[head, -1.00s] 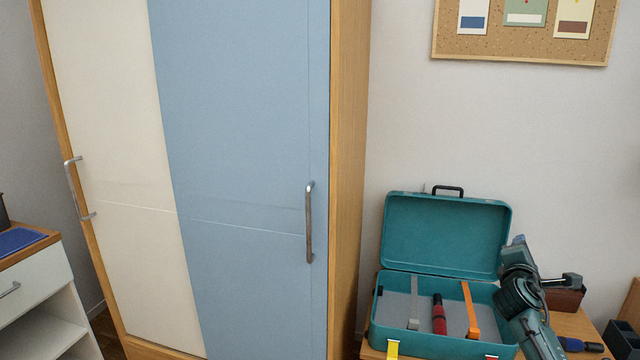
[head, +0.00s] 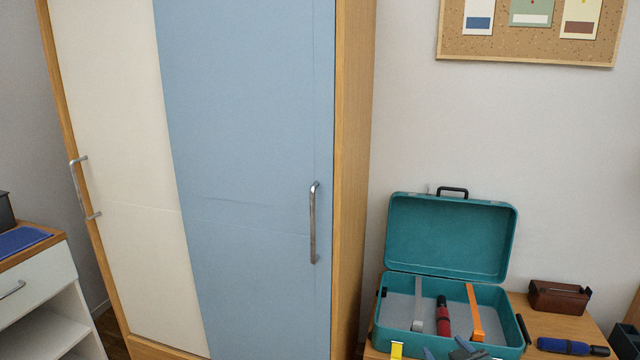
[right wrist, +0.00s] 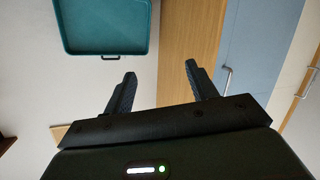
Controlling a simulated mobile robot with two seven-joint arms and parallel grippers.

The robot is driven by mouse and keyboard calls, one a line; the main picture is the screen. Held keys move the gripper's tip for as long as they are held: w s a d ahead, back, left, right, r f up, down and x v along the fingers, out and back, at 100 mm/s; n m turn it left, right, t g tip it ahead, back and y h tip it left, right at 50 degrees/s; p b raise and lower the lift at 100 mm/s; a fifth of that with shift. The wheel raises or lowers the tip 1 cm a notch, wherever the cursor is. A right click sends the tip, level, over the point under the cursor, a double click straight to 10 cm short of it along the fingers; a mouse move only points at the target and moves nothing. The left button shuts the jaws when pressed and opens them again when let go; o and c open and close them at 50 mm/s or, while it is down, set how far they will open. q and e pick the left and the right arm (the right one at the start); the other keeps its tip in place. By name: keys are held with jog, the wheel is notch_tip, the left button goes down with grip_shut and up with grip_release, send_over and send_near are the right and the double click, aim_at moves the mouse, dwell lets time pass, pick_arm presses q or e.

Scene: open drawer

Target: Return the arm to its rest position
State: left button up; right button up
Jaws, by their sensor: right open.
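My right gripper (head: 447,350) shows only in part at the bottom edge of the head view, in front of the open teal toolbox. In the right wrist view its two dark fingers (right wrist: 160,72) stand well apart with nothing between them. The rest of my right arm is out of the head view. My left gripper is in neither view.
The teal toolbox (head: 450,236) stands open on a wooden table with a red tool (head: 443,316) inside. A brown box (head: 559,297) and a blue tool (head: 572,347) lie to its right. A tall cabinet with a blue door (head: 245,150) stands left.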

jog(key=s+a+f+g+y, duration=0.1)
jog(key=s+a+f, duration=0.2)
jog(key=s, duration=0.6)
jog(key=s+a+f+g, duration=0.1)
jog(key=s+a+f, duration=0.2)
jog(key=s, duration=0.6)
jog(key=s+a+f+g+y, duration=0.1)
jog(key=s+a+f+g, duration=0.1)
jog(key=s+a, duration=0.3)
jog(key=s+f, duration=0.1)
jog(key=s, duration=0.3)
jog(key=shift+a+f+m+y, duration=0.3)
jog(key=shift+m, duration=0.1)
jog(key=shift+s, duration=0.1)
jog(key=shift+c, duration=0.6)
